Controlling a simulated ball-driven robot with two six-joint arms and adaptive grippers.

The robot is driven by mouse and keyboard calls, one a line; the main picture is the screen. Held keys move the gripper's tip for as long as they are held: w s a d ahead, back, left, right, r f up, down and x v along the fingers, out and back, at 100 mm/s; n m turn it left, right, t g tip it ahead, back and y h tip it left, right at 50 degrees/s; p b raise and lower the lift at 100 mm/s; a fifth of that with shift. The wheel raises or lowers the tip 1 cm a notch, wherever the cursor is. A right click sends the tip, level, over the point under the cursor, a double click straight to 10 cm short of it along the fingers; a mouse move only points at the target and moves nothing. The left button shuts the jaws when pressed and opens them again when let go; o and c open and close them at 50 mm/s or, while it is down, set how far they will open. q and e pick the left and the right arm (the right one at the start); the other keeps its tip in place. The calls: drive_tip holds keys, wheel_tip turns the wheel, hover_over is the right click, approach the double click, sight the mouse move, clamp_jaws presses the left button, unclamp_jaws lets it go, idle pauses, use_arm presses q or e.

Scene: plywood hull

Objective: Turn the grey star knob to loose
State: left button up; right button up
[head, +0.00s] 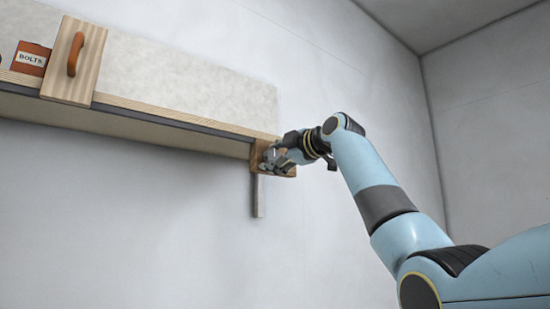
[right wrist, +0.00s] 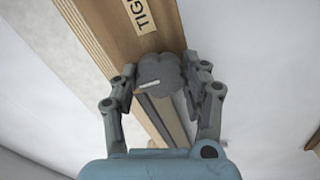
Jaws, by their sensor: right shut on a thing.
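The grey star knob (right wrist: 162,72) shows in the right wrist view, on the wooden block at the end of the shelf. It has a lobed rim and a short pale line on its face. My right gripper (right wrist: 160,88) has one finger on each side of the knob and is shut on it. In the head view my right gripper (head: 282,158) is at the shelf's right end and mostly hides the knob. A label beginning "TIG" (right wrist: 146,14) is on the wood beside the knob, its rest cut off. My left gripper is not in view.
A long wooden shelf (head: 180,119) runs along the wall to the left. A wooden panel with an orange handle (head: 75,54) and a red box labelled BOLTS (head: 31,58) are at its left. A grey strip (head: 258,196) hangs below the end block. The wall space below is clear.

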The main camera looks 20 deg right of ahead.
drive_tip(key=o, duration=0.8)
drive_tip(key=v, duration=1.2)
